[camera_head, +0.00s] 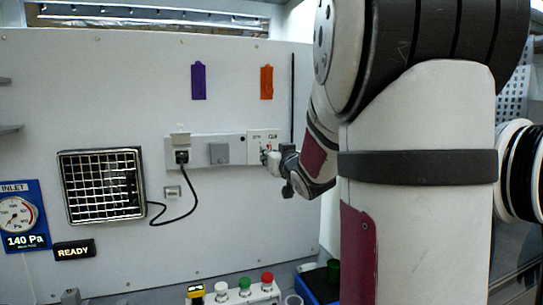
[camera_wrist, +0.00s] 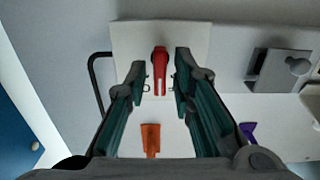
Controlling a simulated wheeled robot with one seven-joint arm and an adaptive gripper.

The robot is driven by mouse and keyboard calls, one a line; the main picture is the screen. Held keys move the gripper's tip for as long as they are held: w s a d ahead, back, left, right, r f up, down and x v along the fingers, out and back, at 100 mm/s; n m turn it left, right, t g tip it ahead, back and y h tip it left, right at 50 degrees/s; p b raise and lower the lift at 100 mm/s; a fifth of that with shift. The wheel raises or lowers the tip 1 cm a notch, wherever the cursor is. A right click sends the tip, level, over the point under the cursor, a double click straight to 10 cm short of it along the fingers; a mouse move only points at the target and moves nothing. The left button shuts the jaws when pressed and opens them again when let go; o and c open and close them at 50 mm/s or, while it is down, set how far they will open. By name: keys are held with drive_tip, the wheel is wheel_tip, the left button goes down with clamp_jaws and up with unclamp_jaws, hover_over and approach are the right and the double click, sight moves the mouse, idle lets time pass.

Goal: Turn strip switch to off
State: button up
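The strip (camera_head: 206,150) is a pale wall-mounted bar, with the switch plate (camera_head: 264,136) at its right end. Small dark lettering on the plate is too small to read surely. In the wrist view the switch is a red lever (camera_wrist: 159,78) on the square pale plate (camera_wrist: 190,35), lying upright in the picture. My gripper (camera_head: 267,156) is at the plate in the head view and partly covers it. In the wrist view my gripper (camera_wrist: 161,66) is open, one finger on each side of the lever. A narrow gap shows on both sides; contact is not visible.
Left of the switch, a grey cover (camera_head: 219,153) and a black plug (camera_head: 182,157) with a cord sit on the strip. Purple (camera_head: 198,82) and orange (camera_head: 266,82) tags hang above. Push buttons (camera_head: 245,286) stand below. A dark loop (camera_wrist: 97,80) lies beside the plate.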

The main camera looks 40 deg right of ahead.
drive_tip(key=shift+s, duration=0.1)
drive_tip(key=v, duration=1.2)
drive_tip(key=shift+a, duration=0.1)
